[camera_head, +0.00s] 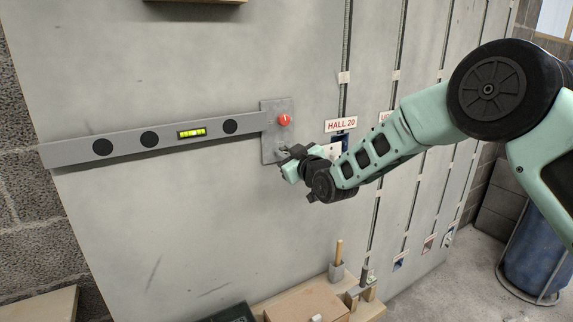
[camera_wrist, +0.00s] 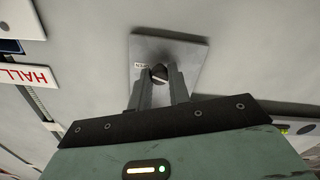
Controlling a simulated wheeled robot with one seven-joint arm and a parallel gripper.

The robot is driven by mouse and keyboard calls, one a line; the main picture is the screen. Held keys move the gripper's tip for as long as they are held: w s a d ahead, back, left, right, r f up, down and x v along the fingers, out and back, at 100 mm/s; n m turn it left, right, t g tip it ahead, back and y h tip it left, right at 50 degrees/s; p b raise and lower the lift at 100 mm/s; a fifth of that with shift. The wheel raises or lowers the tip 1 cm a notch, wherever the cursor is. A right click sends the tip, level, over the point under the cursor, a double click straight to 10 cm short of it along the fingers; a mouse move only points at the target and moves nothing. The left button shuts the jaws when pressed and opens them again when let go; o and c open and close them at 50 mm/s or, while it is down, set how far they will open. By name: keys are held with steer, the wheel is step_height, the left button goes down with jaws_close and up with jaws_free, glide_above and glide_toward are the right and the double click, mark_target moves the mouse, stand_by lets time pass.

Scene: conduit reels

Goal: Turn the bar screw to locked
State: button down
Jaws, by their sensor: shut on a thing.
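A grey metal plate (camera_head: 270,104) is fixed to the wall panel at the right end of the spirit-level bar (camera_head: 75,151). My gripper (camera_head: 284,157) reaches the lower part of this plate. In the wrist view, my gripper (camera_wrist: 160,84) is shut on a small dark round screw head (camera_wrist: 159,73) with a pale line across it. A small label, seen upside down and seeming to read OPEN, sits beside it on the plate (camera_wrist: 185,50). A red round knob (camera_head: 284,119) with a white mark is higher on the plate. The screw is hidden by my gripper in the head view.
A HALL 20 sign (camera_head: 341,125) and vertical conduits are right of the plate. Below is a wooden shelf (camera_head: 372,311) with a brown box (camera_head: 308,305) and a holder with a wooden handle (camera_head: 338,254). A blue drum (camera_head: 533,255) stands at the right.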

steer(key=shift+f+m+b, duration=0.15)
steer(key=shift+m+b, duration=6.3)
steer(key=shift+m, duration=0.65)
steer(key=shift+d, duration=0.1)
steer(key=c, duration=1.3)
jaws_free()
steer(key=b+v, duration=0.2)
steer(key=v, duration=1.5)
steer(key=shift+s+d, duration=0.15)
